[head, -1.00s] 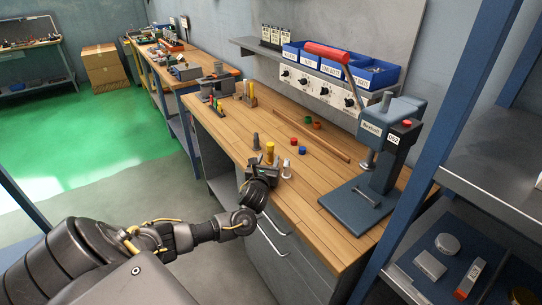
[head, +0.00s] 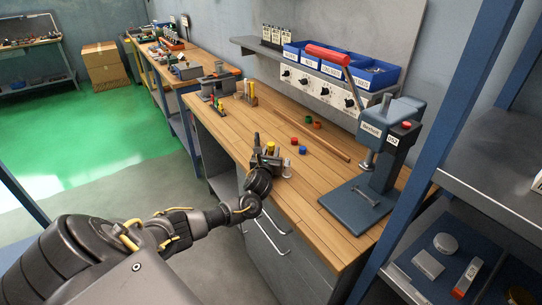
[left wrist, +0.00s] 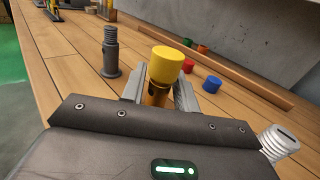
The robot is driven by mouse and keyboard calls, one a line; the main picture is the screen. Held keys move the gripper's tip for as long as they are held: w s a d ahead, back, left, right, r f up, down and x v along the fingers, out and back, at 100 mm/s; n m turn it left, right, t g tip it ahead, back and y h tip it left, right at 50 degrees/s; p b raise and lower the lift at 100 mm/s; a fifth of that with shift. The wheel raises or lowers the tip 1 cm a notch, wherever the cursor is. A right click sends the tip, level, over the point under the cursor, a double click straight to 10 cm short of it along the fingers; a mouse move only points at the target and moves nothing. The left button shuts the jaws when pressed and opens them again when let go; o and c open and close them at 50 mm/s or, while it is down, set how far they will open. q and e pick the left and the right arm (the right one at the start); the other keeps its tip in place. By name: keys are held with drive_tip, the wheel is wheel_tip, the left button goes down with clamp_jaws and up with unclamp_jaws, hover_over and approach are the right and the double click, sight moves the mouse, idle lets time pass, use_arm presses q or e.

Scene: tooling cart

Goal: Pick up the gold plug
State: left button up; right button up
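The gold plug (left wrist: 156,93), with a yellow cap (left wrist: 165,64), stands upright over the wooden bench in the left wrist view. Its cap also shows in the head view (head: 271,146). My left gripper (left wrist: 160,88) has one grey finger on each side of the plug's body, below the cap. The fingers are very close to the body, but I cannot tell whether they press on it. The plug's lower end is hidden by the gripper. In the head view my left gripper (head: 266,160) is at the bench's near edge. My right gripper is not in view.
A dark grey threaded plug (left wrist: 110,52) stands left of the gold plug, and a silver threaded one (left wrist: 279,142) stands to the right. Red (head: 294,141) and blue (head: 303,150) caps lie beyond. A press (head: 384,150) stands on the right of the bench.

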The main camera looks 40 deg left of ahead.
use_arm(q)
clamp_jaws()
drive_tip(key=shift+r, duration=0.15)
